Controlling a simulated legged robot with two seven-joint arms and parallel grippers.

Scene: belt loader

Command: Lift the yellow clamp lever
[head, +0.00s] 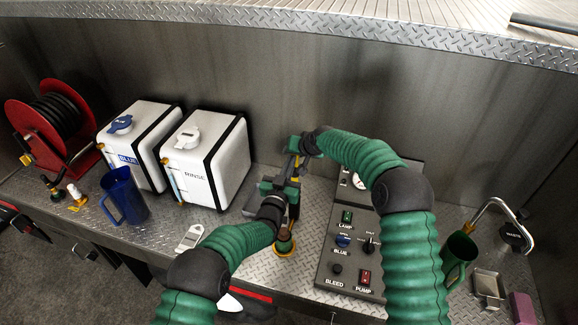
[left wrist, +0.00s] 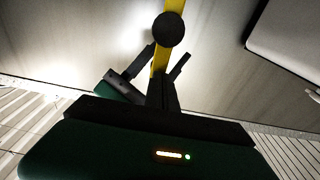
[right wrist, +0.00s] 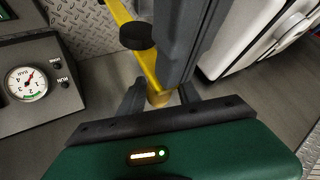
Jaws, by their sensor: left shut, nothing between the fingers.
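The yellow clamp lever (right wrist: 146,70) has a round black knob (right wrist: 138,36) and runs beside a dark grey post in the right wrist view. In the left wrist view the lever (left wrist: 173,8) stands just beyond my left gripper (left wrist: 161,88), with its knob in front. My left gripper (head: 285,187) is shut and empty, close to the post. My right gripper (right wrist: 158,98) is open, its fingers apart on either side of the lever's yellow lower end. In the head view, my grippers and arms hide most of the clamp and lever.
A control panel (head: 327,262) with switches and a gauge (head: 357,181) is right of the clamp. White tanks (head: 205,158), a blue jug (head: 123,197) and a red hose reel (head: 50,130) stand left. A green jug (head: 458,256) is at right. The back wall is close behind.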

